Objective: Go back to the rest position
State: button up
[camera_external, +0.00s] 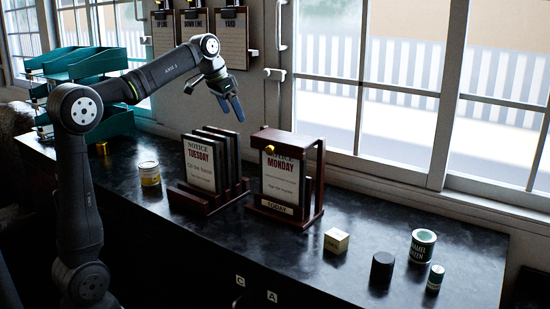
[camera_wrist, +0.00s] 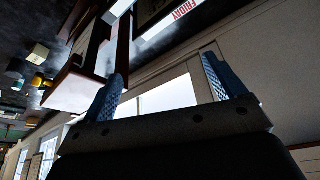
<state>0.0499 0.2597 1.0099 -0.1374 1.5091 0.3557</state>
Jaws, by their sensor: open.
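My gripper (camera_external: 231,104) is raised above the counter, over and behind the notice racks, with its blue fingers apart and nothing between them. In the wrist view its two blue fingers (camera_wrist: 165,82) are spread wide. The dark red wooden frame (camera_external: 314,170) stands on the counter and holds a "Notice Monday" board (camera_external: 281,178) above a "Today" label. To its left, a slotted rack (camera_external: 197,203) holds several boards, with "Tuesday" (camera_external: 201,168) in front. A board reading "Friday" (camera_wrist: 182,12) shows at the top of the wrist view. My gripper touches none of these.
A yellow-labelled can (camera_external: 149,174) stands left of the rack. A cream cube (camera_external: 336,241), a black cylinder (camera_external: 382,269), a green can (camera_external: 422,246) and a small jar (camera_external: 435,277) stand at right. Teal trays (camera_external: 98,66) are behind my arm. Windows and hanging clipboards (camera_external: 231,40) line the back.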

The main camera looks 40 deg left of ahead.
jog(key=s+d+m, duration=0.2)
jog(key=d, duration=0.4)
jog(key=s+d+m+g+h, duration=0.1)
jog(key=s+d+m, duration=0.1)
jog(key=d, duration=0.4)
jog(key=s+d+m, duration=0.2)
jog(key=s+d, duration=0.1)
jog(key=d, duration=0.4)
jog(key=shift+s+d+r+m+g+h, duration=0.1)
jog(key=shift+s+r+m+g+h, duration=0.2)
jog(key=shift+s+r+h, duration=0.1)
jog(key=shift+s+d+f+m, duration=0.15)
jog(key=shift+s+d+m, duration=0.15)
jog(key=shift+d, duration=0.3)
